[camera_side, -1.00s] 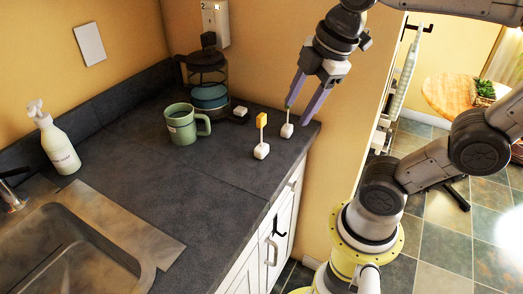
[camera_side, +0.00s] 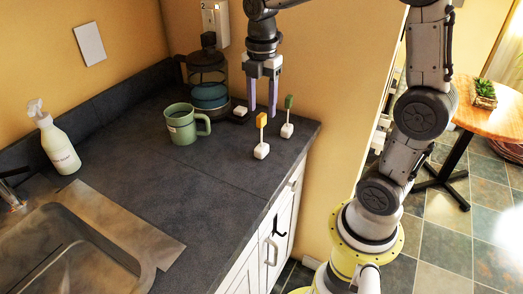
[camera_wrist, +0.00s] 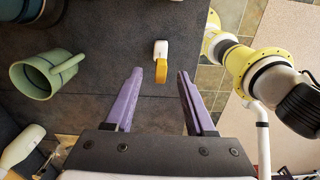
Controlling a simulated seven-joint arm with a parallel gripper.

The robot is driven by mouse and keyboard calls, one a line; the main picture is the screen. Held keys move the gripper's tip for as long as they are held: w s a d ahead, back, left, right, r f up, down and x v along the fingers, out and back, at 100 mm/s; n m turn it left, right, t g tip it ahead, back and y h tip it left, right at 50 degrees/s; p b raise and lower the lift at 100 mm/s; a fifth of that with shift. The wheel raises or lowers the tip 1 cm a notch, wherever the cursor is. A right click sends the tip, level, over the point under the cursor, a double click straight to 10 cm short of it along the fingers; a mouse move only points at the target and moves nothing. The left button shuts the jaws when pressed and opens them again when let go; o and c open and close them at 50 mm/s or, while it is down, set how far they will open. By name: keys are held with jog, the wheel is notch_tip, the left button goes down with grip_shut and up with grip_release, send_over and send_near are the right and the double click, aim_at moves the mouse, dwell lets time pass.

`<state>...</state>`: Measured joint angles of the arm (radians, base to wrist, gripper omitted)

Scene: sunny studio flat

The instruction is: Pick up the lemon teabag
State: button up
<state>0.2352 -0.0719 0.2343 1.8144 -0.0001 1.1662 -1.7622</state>
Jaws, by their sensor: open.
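The teabag with the yellow tag (camera_side: 262,119), which fits lemon, stands upright near the counter's right edge, its white block (camera_side: 261,152) at the bottom. A second teabag with a green tag (camera_side: 289,102) stands a little behind it to the right. My gripper (camera_side: 262,113) points down, open and empty, its purple fingertips beside the yellow tag in the side picture; the depth between them is unclear. In the wrist view, the yellow tag (camera_wrist: 161,78) and white block lie ahead, centred between my two open fingers (camera_wrist: 160,73). The green-tagged teabag is out of that view.
A green mug (camera_side: 181,124) stands to the left, with a glass coffee press (camera_side: 209,92) behind it. A spray bottle (camera_side: 58,145) and a sink (camera_side: 75,250) are at the far left. The middle of the dark counter (camera_side: 170,180) is clear.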

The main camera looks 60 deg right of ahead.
aim_at(261, 146)
jog(key=shift+a+f, duration=0.2)
jog(key=shift+f, duration=3.8)
grip_shut()
